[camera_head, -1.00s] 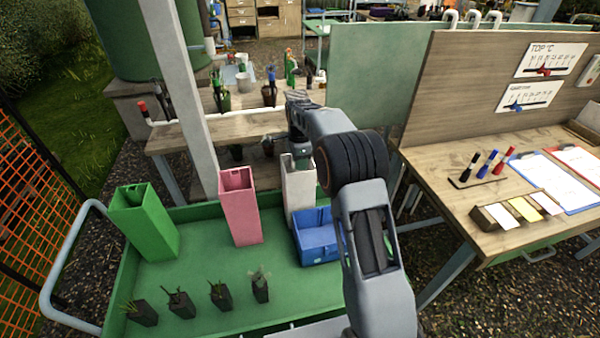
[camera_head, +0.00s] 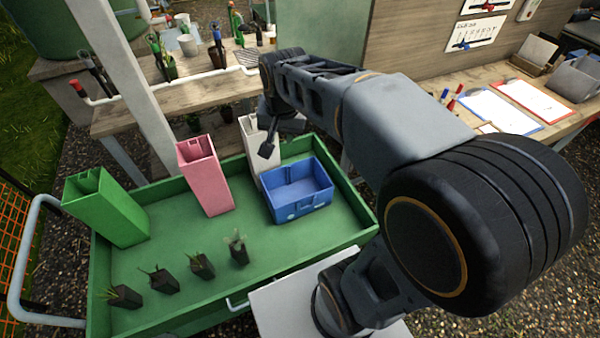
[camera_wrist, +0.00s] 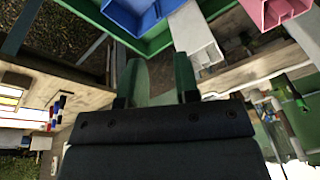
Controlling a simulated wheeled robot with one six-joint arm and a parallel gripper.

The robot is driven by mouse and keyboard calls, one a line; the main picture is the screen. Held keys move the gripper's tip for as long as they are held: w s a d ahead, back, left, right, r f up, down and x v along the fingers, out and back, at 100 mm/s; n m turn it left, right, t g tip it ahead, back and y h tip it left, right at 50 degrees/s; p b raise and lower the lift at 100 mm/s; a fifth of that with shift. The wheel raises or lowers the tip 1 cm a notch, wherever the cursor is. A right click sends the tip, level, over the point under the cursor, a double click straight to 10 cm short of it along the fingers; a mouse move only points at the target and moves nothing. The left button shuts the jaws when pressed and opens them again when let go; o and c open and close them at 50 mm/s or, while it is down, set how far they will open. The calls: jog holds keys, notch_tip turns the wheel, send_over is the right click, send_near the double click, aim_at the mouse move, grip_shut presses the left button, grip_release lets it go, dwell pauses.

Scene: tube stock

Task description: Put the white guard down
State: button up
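The white guard (camera_head: 250,134) is a tall, square, hollow tube. It stands in the green cart (camera_head: 160,205), behind the blue crate (camera_head: 298,190) and right of the pink guard (camera_head: 206,175). My gripper (camera_head: 274,138) is by the guard's upper right side in the head view and covers part of it. In the wrist view the white guard (camera_wrist: 192,32) shows above and right of my gripper (camera_wrist: 154,84), its open top toward the camera. The fingers are apart, with no guard between them.
A green guard (camera_head: 105,208) leans in the cart's left part. Several small potted seedlings (camera_head: 202,265) stand along its front. A wooden bench (camera_head: 180,120) lies behind, and a worktable with clipboards (camera_head: 500,110) is at the right. The cart floor between guards and seedlings is clear.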

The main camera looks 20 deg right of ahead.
jog(key=s+f+n+t, duration=0.1)
jog(key=s+f+n, duration=0.2)
jog(key=s, duration=0.7)
jog(key=n, duration=0.2)
jog(key=shift+d+f+n, duration=0.15)
jog(key=shift+f+n, duration=0.25)
